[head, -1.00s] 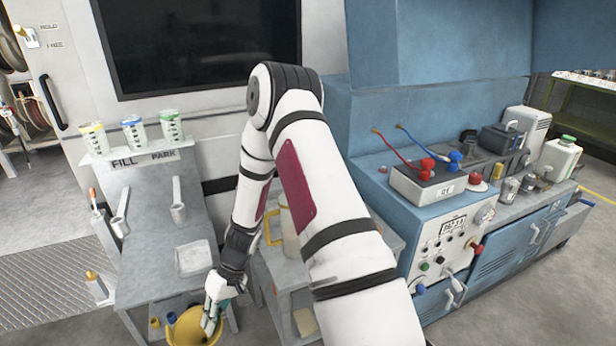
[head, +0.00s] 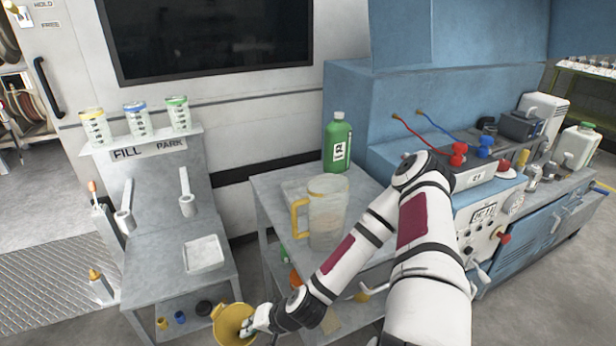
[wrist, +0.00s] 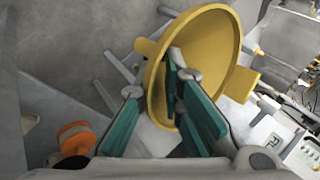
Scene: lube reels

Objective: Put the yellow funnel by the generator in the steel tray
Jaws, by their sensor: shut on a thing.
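The yellow funnel (head: 228,322) is held in my gripper (head: 262,322), low in front of the left bench. In the wrist view the funnel (wrist: 222,40) has its wide mouth tilted toward the camera. The teal-padded fingers (wrist: 174,92) of my gripper are shut on its wall, one reaching inside the mouth. A shallow pale tray (head: 205,254), which looks like the steel tray, lies on the left bench top, above and left of the funnel in the picture. The blue machine with a control panel (head: 484,238) stands to the right; I cannot tell whether it is the generator.
A clear jug with yellow handle (head: 328,215) and a green bottle (head: 338,142) stand on the middle cart (head: 268,190). Several graduated cups stand on the rack above the left bench (head: 165,265). Small caps lie on its lower shelf.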

